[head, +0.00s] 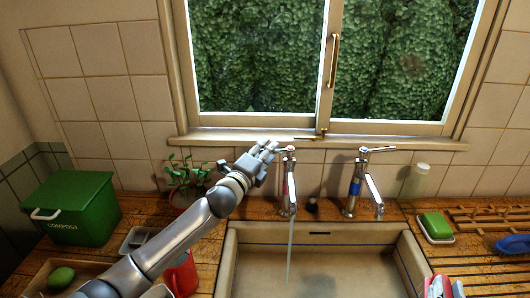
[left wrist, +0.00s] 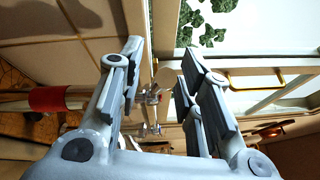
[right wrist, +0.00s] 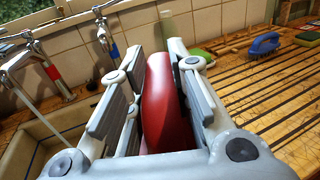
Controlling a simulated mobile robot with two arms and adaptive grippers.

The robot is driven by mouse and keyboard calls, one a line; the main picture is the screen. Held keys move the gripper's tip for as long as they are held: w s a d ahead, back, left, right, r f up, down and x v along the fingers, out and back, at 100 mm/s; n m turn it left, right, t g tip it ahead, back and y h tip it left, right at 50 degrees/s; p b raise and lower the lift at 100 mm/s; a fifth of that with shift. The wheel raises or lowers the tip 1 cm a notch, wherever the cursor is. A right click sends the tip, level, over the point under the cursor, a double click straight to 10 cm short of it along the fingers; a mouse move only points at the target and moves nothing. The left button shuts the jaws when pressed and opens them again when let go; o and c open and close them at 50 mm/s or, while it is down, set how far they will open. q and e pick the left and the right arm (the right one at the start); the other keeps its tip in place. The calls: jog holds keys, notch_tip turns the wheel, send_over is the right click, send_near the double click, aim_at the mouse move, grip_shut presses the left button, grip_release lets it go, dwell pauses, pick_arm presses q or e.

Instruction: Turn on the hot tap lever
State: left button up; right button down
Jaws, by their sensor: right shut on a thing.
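The hot tap (head: 287,185), chrome with a red band, stands at the back of the sink. Its lever (head: 290,149) is at the top, and a thin stream of water (head: 290,250) falls from its spout. My left gripper (head: 268,150) is just left of the lever. In the left wrist view its fingers (left wrist: 158,58) are apart, with chrome tap parts (left wrist: 152,100) showing beyond the gap; I cannot tell whether they touch. My right gripper (right wrist: 153,48) is shut on a smooth red object (right wrist: 165,105), to the right of the sink.
The blue-banded cold tap (head: 355,188) stands right of the hot tap. A potted plant (head: 187,175), a green compost bin (head: 75,208) and a red mug (head: 183,275) are on the left. Green soap (head: 437,225) and a blue brush (head: 512,244) lie right. The window sill (head: 230,137) runs behind.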

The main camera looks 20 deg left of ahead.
pick_arm(q)
jog(key=shift+s, duration=0.1)
jog(key=s+a, duration=0.1)
jog(key=s, duration=1)
jog(key=shift+s+a+f, duration=0.15)
jog(key=shift+s+f, duration=0.15)
jog(key=shift+s, duration=0.1)
